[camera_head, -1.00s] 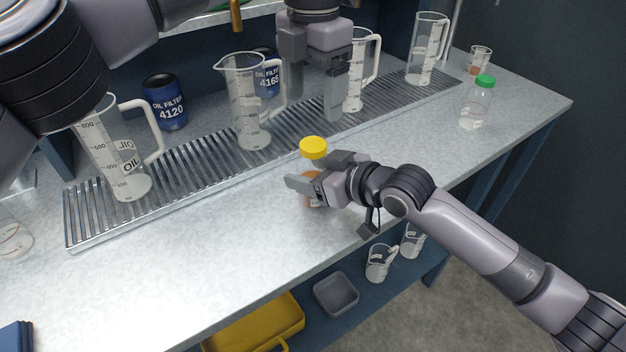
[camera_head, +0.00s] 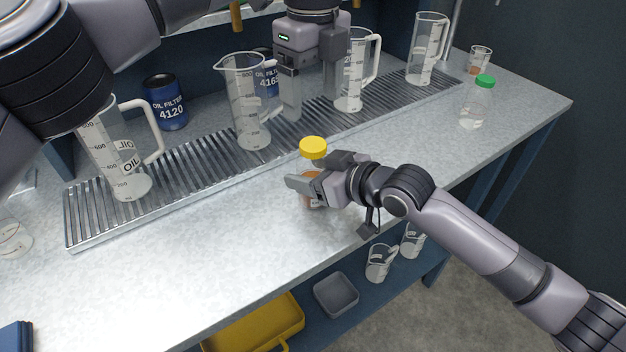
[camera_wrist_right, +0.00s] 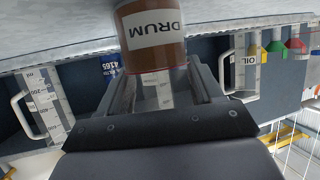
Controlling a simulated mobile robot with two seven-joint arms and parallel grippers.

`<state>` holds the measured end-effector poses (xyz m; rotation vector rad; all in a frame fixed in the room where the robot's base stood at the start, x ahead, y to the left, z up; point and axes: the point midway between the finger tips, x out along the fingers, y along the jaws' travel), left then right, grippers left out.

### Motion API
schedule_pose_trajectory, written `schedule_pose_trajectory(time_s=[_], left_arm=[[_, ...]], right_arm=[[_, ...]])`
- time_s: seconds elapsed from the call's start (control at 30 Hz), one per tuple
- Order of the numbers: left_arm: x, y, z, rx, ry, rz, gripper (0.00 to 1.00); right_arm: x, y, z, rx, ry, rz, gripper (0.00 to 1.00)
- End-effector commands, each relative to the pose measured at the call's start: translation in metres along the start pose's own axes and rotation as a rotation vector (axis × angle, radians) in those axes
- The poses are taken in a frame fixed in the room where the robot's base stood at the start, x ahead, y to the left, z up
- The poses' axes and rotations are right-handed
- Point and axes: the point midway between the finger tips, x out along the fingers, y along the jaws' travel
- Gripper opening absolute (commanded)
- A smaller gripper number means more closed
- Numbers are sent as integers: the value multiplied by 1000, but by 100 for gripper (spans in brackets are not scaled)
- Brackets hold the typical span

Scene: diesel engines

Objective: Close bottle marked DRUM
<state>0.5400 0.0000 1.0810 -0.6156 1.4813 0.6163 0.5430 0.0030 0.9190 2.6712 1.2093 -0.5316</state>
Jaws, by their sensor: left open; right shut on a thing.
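The bottle marked DRUM (camera_wrist_right: 153,38) holds brown liquid, and its white label shows in the right wrist view. In the head view its brown body (camera_head: 311,181) is mostly hidden by my right gripper (camera_head: 306,187), which is shut on it. A yellow cap (camera_head: 313,147) is at the top of the bottle; I cannot tell whether it is screwed tight. The bottle looks upright, at the front of the bench. My left gripper (camera_head: 310,108) is open and empty, fingers pointing down, behind and above the yellow cap, in front of the measuring jugs.
Clear measuring jugs (camera_head: 247,105) stand on a ribbed metal grate (camera_head: 200,150) along the back. A blue oil filter (camera_head: 166,103) stands behind it. A green-capped bottle (camera_head: 476,108) and a small beaker (camera_head: 479,61) are at the right.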

Motion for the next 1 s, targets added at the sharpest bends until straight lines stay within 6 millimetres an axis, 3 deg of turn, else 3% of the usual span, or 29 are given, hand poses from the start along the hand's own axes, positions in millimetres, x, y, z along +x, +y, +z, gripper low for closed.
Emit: schedule_pose_trajectory(time_s=[0.23, 0.67, 1.0], left_arm=[[0, 0, 0, -176, 0, 0, 75], [1, 0, 0, -195, 1, 0, 75], [44, 0, 0, -194, 2, 2, 75]], right_arm=[[0, 0, 0, 0, 0, 0, 0], [0, 0, 0, 0, 0, 0, 0], [0, 0, 0, 0, 1, 0, 0]])
